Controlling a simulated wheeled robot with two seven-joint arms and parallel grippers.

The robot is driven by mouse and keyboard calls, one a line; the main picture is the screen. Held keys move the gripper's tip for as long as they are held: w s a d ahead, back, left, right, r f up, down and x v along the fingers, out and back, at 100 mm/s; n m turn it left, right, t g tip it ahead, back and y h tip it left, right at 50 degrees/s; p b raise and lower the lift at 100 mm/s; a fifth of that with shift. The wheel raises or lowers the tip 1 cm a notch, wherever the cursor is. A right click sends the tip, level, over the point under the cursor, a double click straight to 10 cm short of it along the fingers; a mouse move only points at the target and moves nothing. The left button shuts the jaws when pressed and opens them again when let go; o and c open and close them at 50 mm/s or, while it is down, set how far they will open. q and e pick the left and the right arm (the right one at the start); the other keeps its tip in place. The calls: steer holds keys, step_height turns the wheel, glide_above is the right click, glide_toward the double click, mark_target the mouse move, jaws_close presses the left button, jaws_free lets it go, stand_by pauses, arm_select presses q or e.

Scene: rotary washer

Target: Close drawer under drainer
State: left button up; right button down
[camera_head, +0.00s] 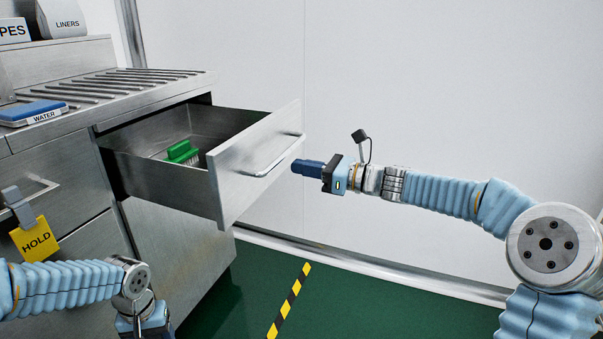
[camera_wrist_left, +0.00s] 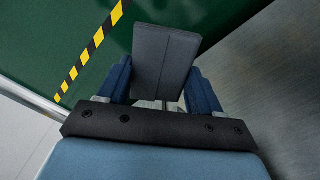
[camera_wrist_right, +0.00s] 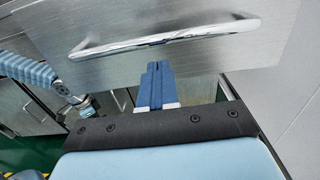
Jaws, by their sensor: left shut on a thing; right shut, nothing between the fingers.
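The metal drawer (camera_head: 228,180) under the ribbed drainer (camera_head: 125,84) stands open, pulled out to the right. A green brush (camera_head: 183,152) lies inside it. Its front carries a bar handle (camera_head: 278,160), which also shows in the right wrist view (camera_wrist_right: 160,38). My right gripper (camera_head: 296,167) is shut and empty, its tips pointing at the drawer front close to the handle; I cannot tell whether they touch. In the right wrist view its closed fingers (camera_wrist_right: 156,68) sit just below the handle. My left gripper (camera_wrist_left: 160,88) is shut on a dark grey block (camera_wrist_left: 165,60), low beside the cabinet.
A blue box marked WATER (camera_head: 32,112) lies on the cabinet top. A yellow HOLD tag (camera_head: 35,240) hangs at a closed drawer's handle on the left. A LINERS pack (camera_head: 65,22) stands at the back. Green floor with a striped line (camera_head: 290,300) is clear.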

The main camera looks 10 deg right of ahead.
mark_target(270, 161)
arm_select(q)
steer(key=shift+f, duration=0.15)
arm_select(e)
steer(key=shift+x, duration=2.7)
